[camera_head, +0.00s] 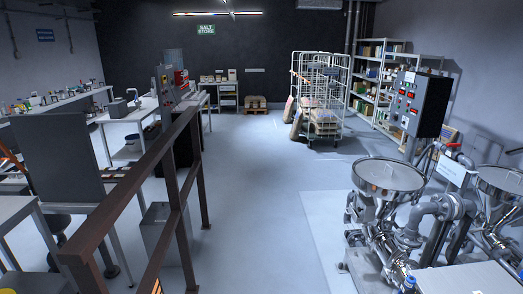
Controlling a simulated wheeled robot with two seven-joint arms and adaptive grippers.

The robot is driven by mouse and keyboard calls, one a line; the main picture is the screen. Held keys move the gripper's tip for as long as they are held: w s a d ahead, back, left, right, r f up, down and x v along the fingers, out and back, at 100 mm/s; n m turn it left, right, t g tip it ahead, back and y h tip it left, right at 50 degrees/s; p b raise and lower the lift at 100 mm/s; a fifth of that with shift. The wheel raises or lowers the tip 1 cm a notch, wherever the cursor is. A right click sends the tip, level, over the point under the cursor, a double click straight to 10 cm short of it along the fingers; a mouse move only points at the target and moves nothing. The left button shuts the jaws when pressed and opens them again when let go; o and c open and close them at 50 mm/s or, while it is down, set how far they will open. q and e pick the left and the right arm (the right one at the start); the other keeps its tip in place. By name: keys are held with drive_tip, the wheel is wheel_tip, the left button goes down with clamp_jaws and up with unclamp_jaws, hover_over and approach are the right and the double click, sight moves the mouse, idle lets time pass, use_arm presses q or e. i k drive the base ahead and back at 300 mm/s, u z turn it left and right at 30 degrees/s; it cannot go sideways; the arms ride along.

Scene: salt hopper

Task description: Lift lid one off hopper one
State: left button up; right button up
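Two steel hoppers stand at the right in the head view. The nearer hopper (385,208) has a round, flat grey lid (381,176) on its wide top, with what looks like a small handle on it. The second hopper (490,203) is at the right edge, partly cut off, with a similar round lid (506,180). Both lids look seated on their rims. I cannot read any number that tells which hopper is one. Neither of my grippers is in view.
A control box (418,104) stands behind the hoppers, among pipes and valves. A brown railing (150,160) runs along the left, beside benches. A wire cage trolley (319,95) and shelves (375,80) stand at the back. The middle floor (260,190) is clear.

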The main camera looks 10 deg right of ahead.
sight(384, 174)
drive_tip(key=z, duration=0.25)
drive_tip(key=i, duration=1.95)
drive_tip(key=z, duration=0.8)
drive_tip(key=i, duration=2.1)
drive_tip(key=z, duration=0.4)
